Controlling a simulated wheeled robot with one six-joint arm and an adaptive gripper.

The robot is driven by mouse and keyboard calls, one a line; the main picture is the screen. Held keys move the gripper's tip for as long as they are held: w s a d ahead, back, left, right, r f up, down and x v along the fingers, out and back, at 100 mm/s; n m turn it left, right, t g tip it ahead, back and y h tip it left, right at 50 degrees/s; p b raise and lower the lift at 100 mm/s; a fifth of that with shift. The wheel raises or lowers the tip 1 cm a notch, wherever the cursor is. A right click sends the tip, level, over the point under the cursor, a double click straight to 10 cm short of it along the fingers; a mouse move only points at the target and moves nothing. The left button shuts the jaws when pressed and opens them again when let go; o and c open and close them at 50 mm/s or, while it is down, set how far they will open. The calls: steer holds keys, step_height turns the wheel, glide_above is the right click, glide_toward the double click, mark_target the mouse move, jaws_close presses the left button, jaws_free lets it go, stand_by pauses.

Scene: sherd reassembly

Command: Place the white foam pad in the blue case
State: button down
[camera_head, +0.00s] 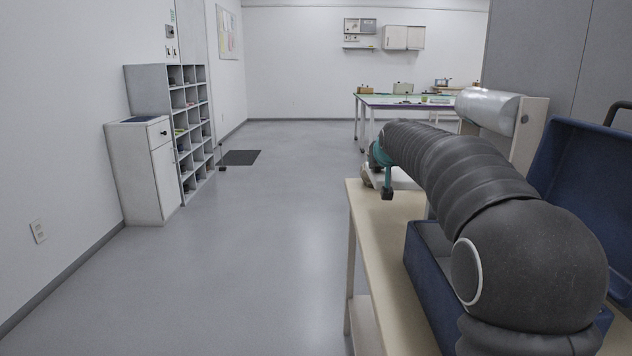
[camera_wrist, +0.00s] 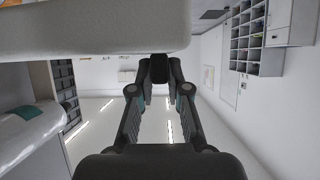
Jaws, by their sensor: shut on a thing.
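The white foam pad (camera_wrist: 90,35) fills the upper left of the wrist view, with its edge at the fingertips of my gripper (camera_wrist: 160,70). My gripper is shut on it. In the head view my gripper (camera_head: 386,188) is at the far end of the bench, mostly behind my arm. A pale piece of the pad (camera_head: 404,180) shows beside it. The blue case (camera_head: 424,285) stands open on the bench nearer to me. Its lid (camera_head: 585,185) is raised on the right. My arm crosses over the case and hides most of its inside; a grey lining shows at the left.
The wooden bench (camera_head: 385,290) has a bare strip left of the case. A clear wrapped roll (camera_head: 487,105) on a stand is behind my arm; it also shows in the wrist view (camera_wrist: 30,140). Open floor lies left. A pigeonhole shelf (camera_head: 188,125) and white cabinet (camera_head: 142,170) line the left wall.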

step_height(320, 180, up, 14)
steer(key=f, duration=0.2)
steer(key=w+f, duration=0.1)
steer(key=f, duration=0.1)
steer(key=w+f, duration=0.1)
steer(key=f, duration=0.4)
steer(key=s+f+b, duration=0.1)
steer(key=f, duration=0.3)
steer(key=s+f, duration=0.1)
steer(key=f, duration=0.2)
steer(key=shift+f+b, duration=0.15)
steer(key=shift+b, duration=0.25)
steer(key=f+b, duration=0.1)
steer(key=w+f+b, duration=0.1)
steer(key=b, duration=0.1)
steer(key=shift+w+f, duration=0.1)
steer(key=shift+f, duration=0.1)
steer(key=shift+w+b, duration=0.35)
steer(key=shift+b, duration=0.8)
steer(key=shift+w+r+t+b, duration=0.2)
steer(key=shift+w+t+b, duration=0.1)
steer(key=shift+b, duration=0.45)
steer(key=r, duration=0.4)
steer(key=shift+s+b, duration=0.2)
steer(key=shift+b, duration=0.15)
steer(key=shift+s, duration=0.2)
steer(key=b, duration=0.3)
glide_above(373, 215)
step_height(373, 215, down, 10)
steer(key=shift+f, duration=0.1)
